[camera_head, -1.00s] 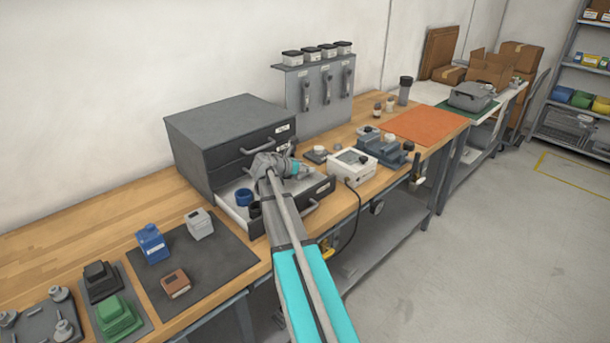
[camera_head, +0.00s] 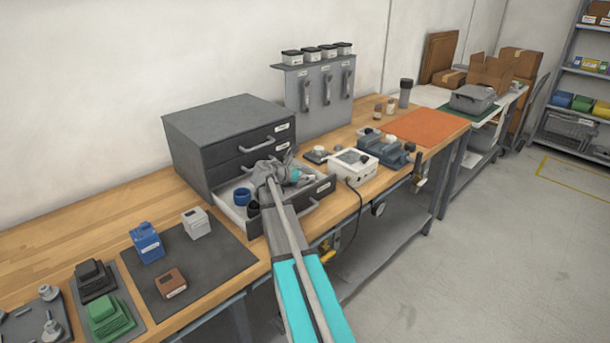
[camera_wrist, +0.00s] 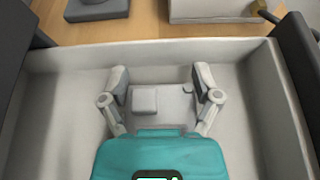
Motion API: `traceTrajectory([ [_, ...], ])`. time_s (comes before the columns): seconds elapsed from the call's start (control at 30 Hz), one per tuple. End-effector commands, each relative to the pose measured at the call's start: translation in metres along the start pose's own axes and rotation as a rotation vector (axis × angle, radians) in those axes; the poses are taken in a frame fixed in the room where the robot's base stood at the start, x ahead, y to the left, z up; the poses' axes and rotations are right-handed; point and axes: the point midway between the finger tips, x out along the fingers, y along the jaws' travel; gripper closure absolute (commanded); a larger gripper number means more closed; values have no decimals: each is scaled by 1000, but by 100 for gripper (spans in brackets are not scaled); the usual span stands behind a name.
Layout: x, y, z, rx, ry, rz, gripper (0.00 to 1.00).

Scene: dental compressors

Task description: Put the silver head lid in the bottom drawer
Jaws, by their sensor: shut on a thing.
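The silver head lid (camera_wrist: 172,103) is a grey plate with a raised square block. In the wrist view it sits between the fingers of my gripper (camera_wrist: 161,82), which is shut on it. The open bottom drawer (camera_head: 318,192) of the dark grey cabinet has pale inner walls, and its rim (camera_wrist: 60,58) surrounds the lid and fingers in the wrist view. In the head view my gripper (camera_head: 285,171) is low over the drawer and hides the lid. I cannot tell whether the lid touches the drawer floor.
A blue ring (camera_head: 242,196) and a dark round part (camera_head: 253,208) lie in the drawer's left side. The cabinet (camera_head: 225,130) has shut drawers above. A white box device (camera_head: 352,168) stands right of the drawer. A dark mat (camera_head: 205,262) with several blocks lies to the left.

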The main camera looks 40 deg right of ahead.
Motion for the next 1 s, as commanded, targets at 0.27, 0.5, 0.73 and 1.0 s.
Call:
traceTrajectory([
  [0.27, 1, 0, -2, 0, 0, 0, 0],
  [0.5, 1, 0, -2, 0, 0, 0, 0],
  [0.73, 0, 0, -1, 0, 0, 1, 0],
  [1.0, -21, 0, 2, -1, 0, 2, 0],
])
